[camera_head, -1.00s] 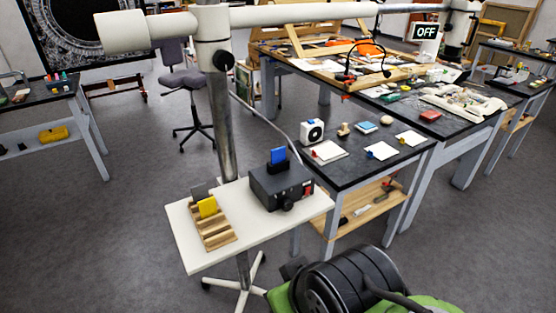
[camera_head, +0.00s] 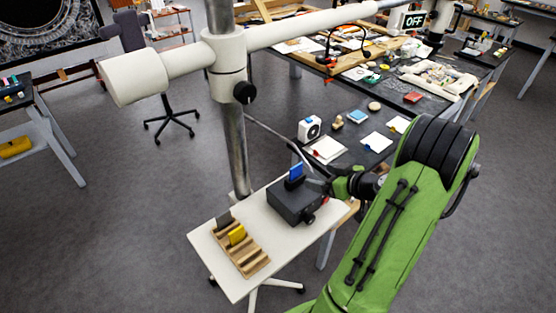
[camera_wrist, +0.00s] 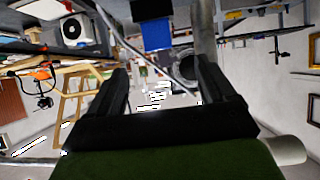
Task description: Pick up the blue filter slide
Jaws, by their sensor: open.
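The blue filter slide (camera_head: 296,171) stands upright in the slot on top of a dark box (camera_head: 290,207) on a small white table. My gripper (camera_head: 318,178) is just to the right of the slide, its fingers partly blurred into the scene there. In the wrist view the fingers of my gripper (camera_wrist: 170,72) are spread apart with nothing between them. The blue slide (camera_wrist: 157,35) shows beyond the fingertips, near the top of that view, in a dark holder.
On the white table (camera_head: 222,268), a wooden slotted rack (camera_head: 250,262) holds a yellow slide (camera_head: 236,234) and a grey slide (camera_head: 224,218). A metal post (camera_head: 234,150) with a white horizontal arm (camera_head: 310,27) rises behind the table. A dark workbench (camera_head: 368,158) stands behind right.

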